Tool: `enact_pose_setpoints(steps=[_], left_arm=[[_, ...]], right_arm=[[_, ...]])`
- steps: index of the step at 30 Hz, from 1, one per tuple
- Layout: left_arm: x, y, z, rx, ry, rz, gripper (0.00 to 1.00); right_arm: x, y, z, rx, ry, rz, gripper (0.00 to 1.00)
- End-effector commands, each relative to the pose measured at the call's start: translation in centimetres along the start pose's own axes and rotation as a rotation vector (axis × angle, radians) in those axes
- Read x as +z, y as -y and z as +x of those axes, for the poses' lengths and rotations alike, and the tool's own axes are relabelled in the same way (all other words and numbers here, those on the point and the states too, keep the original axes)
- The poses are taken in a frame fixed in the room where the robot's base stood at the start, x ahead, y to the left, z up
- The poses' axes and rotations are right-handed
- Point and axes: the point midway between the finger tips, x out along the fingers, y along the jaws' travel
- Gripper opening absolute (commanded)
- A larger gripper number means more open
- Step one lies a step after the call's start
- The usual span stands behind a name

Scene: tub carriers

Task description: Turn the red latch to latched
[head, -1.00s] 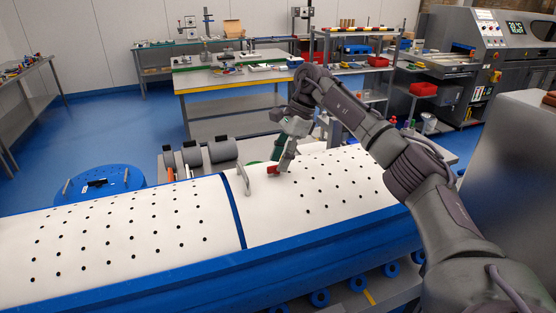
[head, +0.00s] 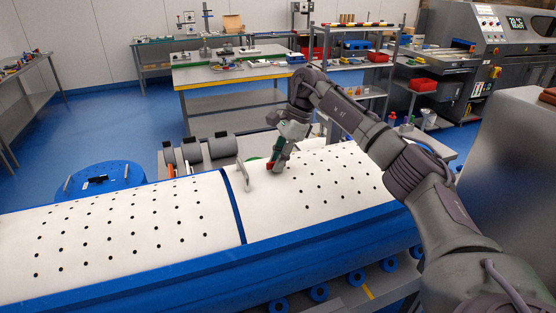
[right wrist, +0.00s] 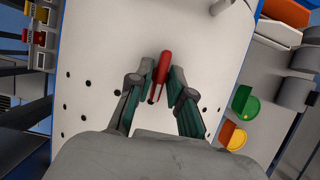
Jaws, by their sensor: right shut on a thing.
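The red latch (head: 270,166) is on the white perforated cover (head: 320,200), right of the blue seam band. In the right wrist view the red latch (right wrist: 162,66) is a narrow red bar between my fingertips, over the white surface. My right gripper (head: 275,167) reaches down onto it from above and mostly hides it in the head view. In the right wrist view my right gripper (right wrist: 155,82) is closed in on the latch, its green-padded fingers on either side. The latch's base is hidden. My left gripper does not show.
A metal handle (head: 244,174) stands on the cover just left of my right gripper. Grey cylinders (head: 192,153) sit behind the cover. In the right wrist view a green part (right wrist: 245,102) and a yellow part (right wrist: 232,135) lie right of the gripper.

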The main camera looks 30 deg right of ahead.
Motion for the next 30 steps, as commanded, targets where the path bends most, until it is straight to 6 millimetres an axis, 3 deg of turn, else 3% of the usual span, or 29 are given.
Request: enact_pose_setpoints(steps=[11,30], left_arm=[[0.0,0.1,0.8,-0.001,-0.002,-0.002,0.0],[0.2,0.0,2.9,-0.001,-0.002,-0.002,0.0]], right_arm=[[0.0,0.0,0.0,-0.065,0.003,0.142,0.0],[0.3,-0.2,-0.1,-0.295,0.008,0.688,0.0]])
